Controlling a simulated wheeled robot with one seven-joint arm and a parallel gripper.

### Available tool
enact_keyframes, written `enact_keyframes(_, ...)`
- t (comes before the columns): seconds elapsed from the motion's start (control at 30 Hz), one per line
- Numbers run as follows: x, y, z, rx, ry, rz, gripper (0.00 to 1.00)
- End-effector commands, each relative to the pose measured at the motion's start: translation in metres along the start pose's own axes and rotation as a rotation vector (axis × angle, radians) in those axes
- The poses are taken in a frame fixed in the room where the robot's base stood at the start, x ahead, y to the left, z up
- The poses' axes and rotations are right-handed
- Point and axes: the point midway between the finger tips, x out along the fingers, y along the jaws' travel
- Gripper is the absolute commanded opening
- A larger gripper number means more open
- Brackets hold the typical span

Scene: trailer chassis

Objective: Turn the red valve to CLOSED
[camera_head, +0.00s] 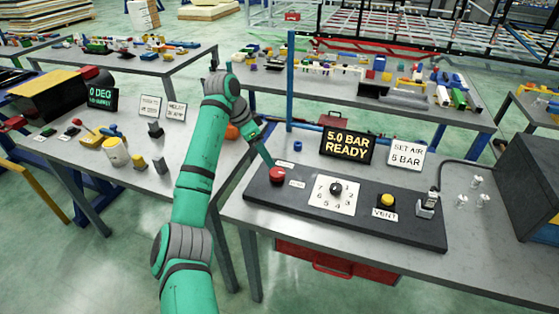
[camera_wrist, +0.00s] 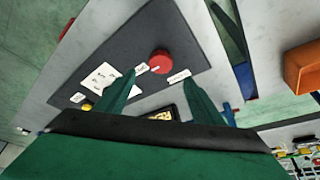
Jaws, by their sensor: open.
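The red valve (camera_head: 277,174) is a round red knob at the left end of a dark panel (camera_head: 400,226) on the right-hand bench. Small white labels (camera_head: 296,184) sit beside it, too small to read. In the wrist view the red valve (camera_wrist: 160,61) lies just beyond and between my two green fingers. My gripper (camera_head: 268,160) is open and empty, close to the valve from behind and to the left. It also shows open in the wrist view (camera_wrist: 159,73). I cannot tell whether a fingertip touches the valve.
The panel also carries a black dial knob (camera_head: 335,188), a yellow VENT button (camera_head: 387,200) and a metal fitting (camera_head: 428,205). A display (camera_head: 347,146) reads "5.0 BAR READY", next to a white sign (camera_head: 406,155). A blue post (camera_head: 290,90) rises behind the panel. An orange object (camera_wrist: 301,68) lies off the panel.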

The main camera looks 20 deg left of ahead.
Motion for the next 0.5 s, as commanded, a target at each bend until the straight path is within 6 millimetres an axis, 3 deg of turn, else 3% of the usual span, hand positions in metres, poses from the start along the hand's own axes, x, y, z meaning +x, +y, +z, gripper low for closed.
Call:
enact_keyframes(0.17,0.01,0.001,-0.001,0.003,-0.004,0.004,0.62)
enact_keyframes(0.5,0.069,0.002,-0.002,0.004,-0.003,0.005,0.62)
